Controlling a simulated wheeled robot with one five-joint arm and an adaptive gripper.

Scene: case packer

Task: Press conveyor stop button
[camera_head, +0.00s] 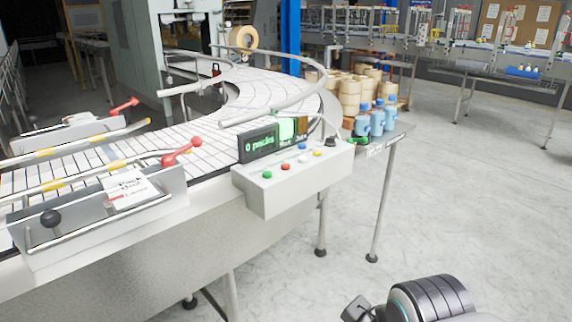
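The control box (290,190) is pale grey and fixed to the near side of the conveyor (192,134). Its sloped top carries a green button (267,174), a red button (285,167), a blue button (302,159), a yellow button (317,153) and a black knob (331,142). The button labels are too small to read. A display (259,144) behind them reads "0 packs". Part of my arm shows at the bottom right, well apart from the box. A small dark part beside it may belong to my gripper (357,308); its fingers cannot be made out.
Blue bottles (377,120) stand on a small side table (392,133) right of the box. Table legs stand below it. Red-knobbed levers (182,152) and a guide rail (300,92) line the conveyor. The floor (470,200) to the right is clear.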

